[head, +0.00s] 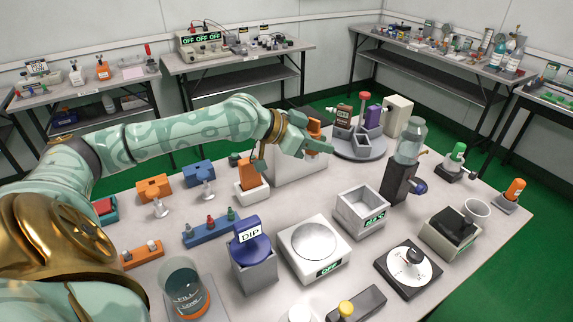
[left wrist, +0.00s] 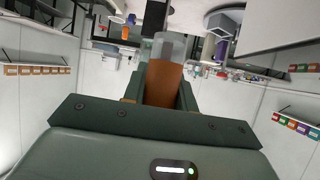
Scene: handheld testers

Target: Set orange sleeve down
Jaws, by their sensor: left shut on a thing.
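My left gripper (head: 316,138) reaches in from the left over the back of the table. It is shut on the orange sleeve (head: 314,126), which shows only in part between the fingers. The left wrist view shows the orange-brown sleeve (left wrist: 163,84) between the fingers, with a pale grey, glassy-looking piece (left wrist: 168,46) at its far end. A white box (head: 298,167) stands below the gripper; I cannot tell whether the sleeve touches it. Another orange piece (head: 247,174) sits in a small white holder (head: 253,192) left of the box. My right gripper is not in view.
A grey round turntable (head: 362,152) with several items stands right of the gripper. A clear bottle on a dark stand (head: 398,182) is farther right.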

